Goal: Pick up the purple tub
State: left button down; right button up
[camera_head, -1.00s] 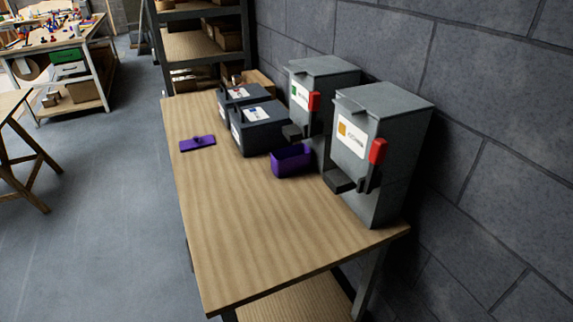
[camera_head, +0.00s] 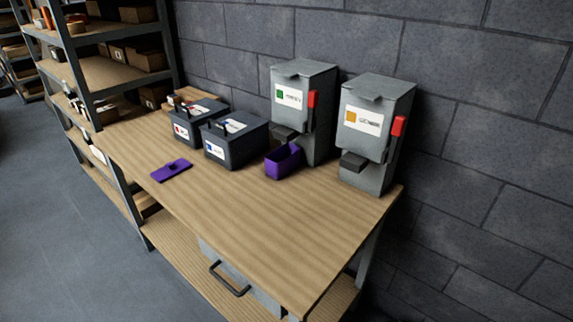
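The purple tub (camera_head: 284,163) stands upright and open-topped on the wooden table, just in front of the grey dispenser with the green label (camera_head: 304,106). Its inside looks dark; I cannot tell what it holds. A flat purple lid (camera_head: 171,170) with a small knob lies apart from it, near the table's left edge. Neither of my grippers is in view.
A second grey dispenser, orange-labelled (camera_head: 375,125), stands right of the tub. Two dark lidded boxes (camera_head: 236,142) (camera_head: 199,122) stand to its left. The table's front (camera_head: 275,215) is clear. A drawer handle (camera_head: 229,279) sticks out below. A block wall rises behind; shelving (camera_head: 105,73) stands left.

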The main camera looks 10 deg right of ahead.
aim_at(283, 161)
jog(key=i+j+z, duration=0.15)
jog(key=j, duration=0.2)
jog(key=i+j+z, duration=0.2)
jog(key=j, duration=0.15)
jog(key=i+j+z, duration=0.15)
jog(key=j, duration=0.2)
jog(key=i+j+z, duration=0.15)
jog(key=j, duration=0.25)
jog(key=i+j+z, duration=0.15)
jog(key=j, duration=0.25)
jog(key=j+z, duration=0.2)
jog(key=j, duration=0.25)
